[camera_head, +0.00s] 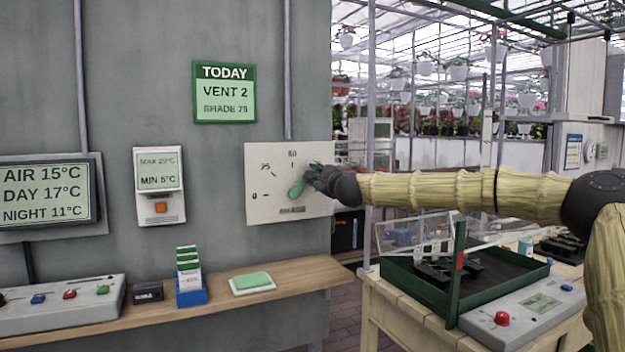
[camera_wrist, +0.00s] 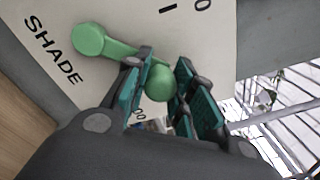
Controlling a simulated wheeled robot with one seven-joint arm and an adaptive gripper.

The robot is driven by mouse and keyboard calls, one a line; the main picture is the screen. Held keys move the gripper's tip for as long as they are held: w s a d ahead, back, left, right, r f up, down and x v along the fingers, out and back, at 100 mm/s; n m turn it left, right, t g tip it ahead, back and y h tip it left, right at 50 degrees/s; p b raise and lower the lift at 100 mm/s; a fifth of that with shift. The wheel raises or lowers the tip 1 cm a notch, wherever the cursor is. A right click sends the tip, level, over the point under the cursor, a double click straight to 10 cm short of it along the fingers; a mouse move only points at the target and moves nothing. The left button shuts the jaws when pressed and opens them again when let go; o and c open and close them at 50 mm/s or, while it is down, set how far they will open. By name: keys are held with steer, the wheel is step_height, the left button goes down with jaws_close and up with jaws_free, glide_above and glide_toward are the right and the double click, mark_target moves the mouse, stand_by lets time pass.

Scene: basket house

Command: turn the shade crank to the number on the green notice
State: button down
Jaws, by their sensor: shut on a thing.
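The green notice (camera_head: 224,93) on the wall reads TODAY, VENT 2, SHADE 75. The white dial plate (camera_head: 262,207) to its lower right has printed numbers, with 0 at left and 50 at top. The green shade crank (camera_head: 296,189) is on this plate, its arm pointing right and slightly up from its pivot. My gripper (camera_head: 314,174) covers the crank's outer end and the plate's right side. In the wrist view, the crank's round knob (camera_wrist: 160,83) sits between the teal fingers of my gripper (camera_wrist: 164,72), which is shut on it. The pivot (camera_wrist: 88,39) is left of the fingers.
A wooden shelf (camera_head: 235,292) below holds a control box (camera_head: 60,305), a blue card holder (camera_head: 190,285) and a green pad (camera_head: 252,281). A potting bench with a green tray (camera_head: 400,288) stands under my arm at right. The wall ends just right of the dial plate.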

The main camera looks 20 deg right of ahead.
steer(key=shift+d+f, duration=0.1)
stand_by(0.4)
steer(key=c, duration=1.1)
jaws_free()
steer(key=shift+c, duration=0.2)
steer(key=s, duration=1.2)
steer(key=shift+f, duration=0.15)
steer(key=shift+f, duration=0.1)
